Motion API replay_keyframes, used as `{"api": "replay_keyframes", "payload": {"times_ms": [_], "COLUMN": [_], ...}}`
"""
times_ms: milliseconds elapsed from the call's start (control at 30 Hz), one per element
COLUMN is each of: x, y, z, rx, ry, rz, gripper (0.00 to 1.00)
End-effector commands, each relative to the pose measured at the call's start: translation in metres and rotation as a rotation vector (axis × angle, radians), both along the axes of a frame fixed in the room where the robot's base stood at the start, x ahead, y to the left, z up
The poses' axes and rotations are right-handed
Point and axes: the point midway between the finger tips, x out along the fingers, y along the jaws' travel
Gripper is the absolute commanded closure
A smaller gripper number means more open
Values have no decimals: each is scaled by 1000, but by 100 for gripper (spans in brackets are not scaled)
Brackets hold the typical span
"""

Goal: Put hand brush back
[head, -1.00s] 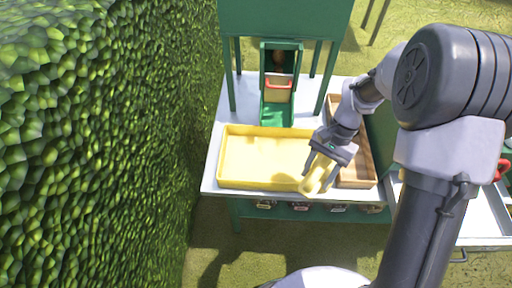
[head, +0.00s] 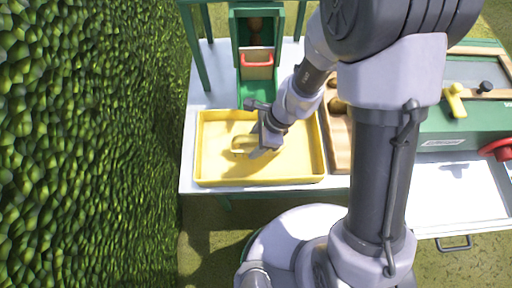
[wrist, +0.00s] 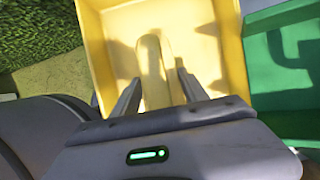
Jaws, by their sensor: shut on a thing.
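The hand brush (head: 240,146) looks like a pale yellow, elongated piece, hard to tell from the tray behind it. My gripper (head: 257,146) is shut on it, over the yellow tray (head: 260,182). In the wrist view the brush (wrist: 152,62) lies between the two fingers of my gripper (wrist: 158,80) and points away into the tray (wrist: 205,18). I cannot tell whether the brush touches the tray floor. Its bristles are not clear to see.
A green chute with a red-handled drawer (head: 257,65) stands behind the tray. A wooden box (head: 338,150) with brown round items (head: 337,105) is at its right. A green box (head: 460,128) stands farther right. A leafy hedge (head: 85,140) closes the left side.

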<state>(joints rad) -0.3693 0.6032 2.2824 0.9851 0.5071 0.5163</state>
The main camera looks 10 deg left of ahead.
Motion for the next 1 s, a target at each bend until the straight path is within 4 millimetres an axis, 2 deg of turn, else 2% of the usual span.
{"api": "replay_keyframes", "payload": {"times_ms": [33,133,333,500,533,600,900,1000], "x": [0,0,1,0,0,0,0,1], "y": [0,0,0,0,0,0,0,-2], "z": [-13,-33,-30,-35,-34,-33,-32,-20], "rx": [0,0,0,0,0,0,1,1], "ry": [2,1,-1,-1,-1,-1,-1,-1], "rz": [-1,-1,1,2,2,2,2,1], "gripper": [93,93,93,93,43,29,27,27]}}
